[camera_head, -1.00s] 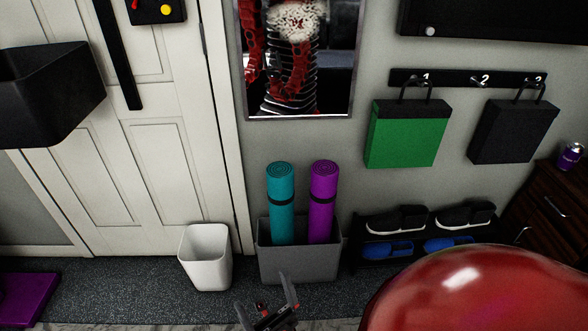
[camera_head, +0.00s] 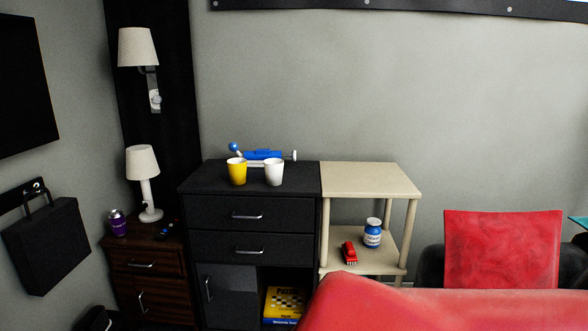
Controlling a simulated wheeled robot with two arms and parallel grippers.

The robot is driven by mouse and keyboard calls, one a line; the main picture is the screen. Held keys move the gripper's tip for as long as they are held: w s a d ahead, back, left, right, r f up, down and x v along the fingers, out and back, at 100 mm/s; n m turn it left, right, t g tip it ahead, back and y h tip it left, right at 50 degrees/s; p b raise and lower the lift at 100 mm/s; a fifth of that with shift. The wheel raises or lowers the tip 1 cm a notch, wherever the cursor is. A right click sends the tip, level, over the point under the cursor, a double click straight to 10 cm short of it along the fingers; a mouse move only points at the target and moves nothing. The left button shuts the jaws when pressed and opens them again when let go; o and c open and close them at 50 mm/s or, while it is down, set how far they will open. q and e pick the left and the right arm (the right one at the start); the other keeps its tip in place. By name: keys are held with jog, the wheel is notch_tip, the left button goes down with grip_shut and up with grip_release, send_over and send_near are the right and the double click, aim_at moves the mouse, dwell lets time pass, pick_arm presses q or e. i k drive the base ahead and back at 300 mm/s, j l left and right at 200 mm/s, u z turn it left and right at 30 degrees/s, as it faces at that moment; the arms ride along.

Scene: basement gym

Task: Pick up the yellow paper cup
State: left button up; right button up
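The yellow paper cup (camera_head: 237,172) stands upright on top of the black cabinet (camera_head: 222,213), near its front edge. A white cup (camera_head: 274,173) stands just to its right with a small gap. A blue pump-like object (camera_head: 263,155) lies behind the two cups. Neither of my grippers shows in the current view.
A brown nightstand (camera_head: 146,246) with a lamp (camera_head: 144,175) and a purple can (camera_head: 118,222) stands left of the cabinet. A beige shelf (camera_head: 372,181) adjoins its right side, its top bare. A large red surface (camera_head: 440,308) fills the lower right. A red chair back (camera_head: 502,245) stands behind it.

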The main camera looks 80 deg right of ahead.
aim_at(237, 167)
jog(key=z, duration=2.3)
jog(key=i, duration=0.15)
